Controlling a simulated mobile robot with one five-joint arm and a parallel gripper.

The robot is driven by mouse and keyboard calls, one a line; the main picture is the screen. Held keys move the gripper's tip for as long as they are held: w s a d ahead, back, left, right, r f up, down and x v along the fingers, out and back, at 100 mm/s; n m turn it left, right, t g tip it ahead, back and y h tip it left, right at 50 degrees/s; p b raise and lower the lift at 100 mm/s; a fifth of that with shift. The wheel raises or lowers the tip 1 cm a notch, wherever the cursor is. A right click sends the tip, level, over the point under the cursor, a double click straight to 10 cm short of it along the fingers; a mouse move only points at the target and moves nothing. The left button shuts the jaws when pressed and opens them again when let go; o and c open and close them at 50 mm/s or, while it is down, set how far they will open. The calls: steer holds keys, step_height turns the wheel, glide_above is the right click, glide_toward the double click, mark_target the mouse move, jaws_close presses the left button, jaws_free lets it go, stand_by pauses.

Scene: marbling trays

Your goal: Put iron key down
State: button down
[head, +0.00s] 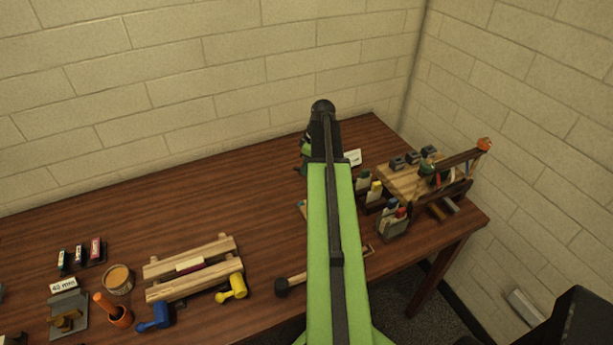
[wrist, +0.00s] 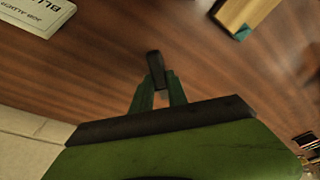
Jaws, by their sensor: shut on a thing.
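My gripper (wrist: 157,88) shows in the wrist view with its two green fingers closed on a small dark piece, the iron key (wrist: 154,65). Only one end of the key stands out past the fingertips. The brown wooden table top lies beneath it; I cannot tell whether the key touches the wood. In the head view my green arm reaches over the table to its far side and hides most of the gripper and all of the key.
A white printed card (wrist: 38,14) and a wooden piece (wrist: 245,14) lie near the key. In the head view, racks with coloured bottles (head: 393,222) and a wooden board (head: 385,180) stand to the right, and a wooden frame (head: 165,289) at left. The table's back middle (head: 240,195) is clear.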

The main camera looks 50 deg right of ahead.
steer(key=b+x, duration=0.2)
steer(key=x, duration=0.1)
steer(key=shift+s+d+f, duration=0.15)
steer(key=shift+s+f, duration=0.05)
steer(key=shift+s, duration=0.1)
steer(key=shift+r+p, duration=0.25)
steer(key=shift+p, duration=0.05)
steer(key=shift+f, duration=0.2)
steer(key=c, duration=1.3)
jaws_free()
steer(key=shift+r, duration=0.1)
steer(key=a+p+v, duration=0.1)
steer(key=p+v, duration=1)
steer(key=v, duration=0.1)
steer(key=shift+d+p, duration=0.35)
steer(key=shift+d, duration=0.1)
steer(key=shift+r, duration=0.1)
